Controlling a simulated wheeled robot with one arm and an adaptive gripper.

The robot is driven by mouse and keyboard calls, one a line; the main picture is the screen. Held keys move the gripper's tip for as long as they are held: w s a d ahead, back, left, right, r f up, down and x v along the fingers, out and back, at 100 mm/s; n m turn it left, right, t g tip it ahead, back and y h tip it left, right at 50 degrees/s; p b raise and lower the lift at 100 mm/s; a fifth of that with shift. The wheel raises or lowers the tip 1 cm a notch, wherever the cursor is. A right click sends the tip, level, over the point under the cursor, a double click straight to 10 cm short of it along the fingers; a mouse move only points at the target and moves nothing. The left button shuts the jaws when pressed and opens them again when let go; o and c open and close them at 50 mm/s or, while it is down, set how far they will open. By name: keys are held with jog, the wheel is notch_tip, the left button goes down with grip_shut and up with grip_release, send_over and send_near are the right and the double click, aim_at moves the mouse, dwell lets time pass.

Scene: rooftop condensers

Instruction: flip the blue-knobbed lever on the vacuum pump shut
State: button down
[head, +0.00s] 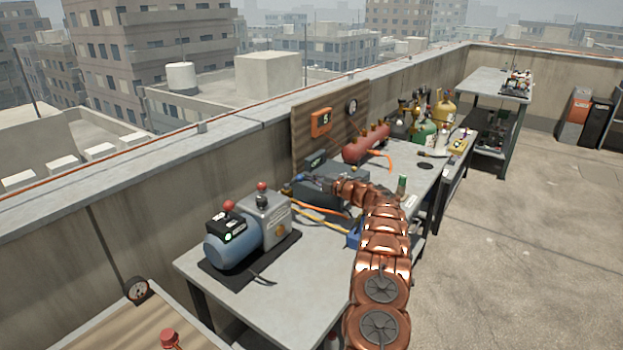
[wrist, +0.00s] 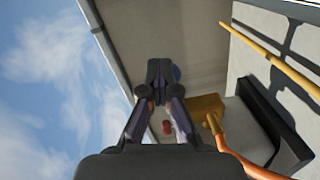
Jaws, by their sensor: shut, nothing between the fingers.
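The vacuum pump is most likely the blue cylinder and grey block unit (head: 232,242) on a dark mat at the near left of the bench; red knobs show on top of it. My gripper (head: 297,178) is beyond the pump, beside a dark grey box-shaped machine (head: 345,186). In the wrist view my gripper (wrist: 158,68) has its fingertips together with nothing between them. The lever itself is not clear.
Orange and yellow hoses (head: 322,219) run along the bench (head: 285,300). A red tank (head: 365,144) and several gas cylinders stand farther back. A parapet wall (head: 150,235) runs behind the bench. Open roof floor (head: 510,230) lies to the right.

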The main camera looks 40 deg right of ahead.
jog(key=shift+w+a+y, duration=0.3)
jog(key=shift+w+a, duration=0.05)
jog(key=shift+a, duration=0.15)
jog(key=s+d, duration=0.3)
jog(key=s, duration=0.9)
jog(key=shift+s+r, duration=0.25)
dwell(0.4)
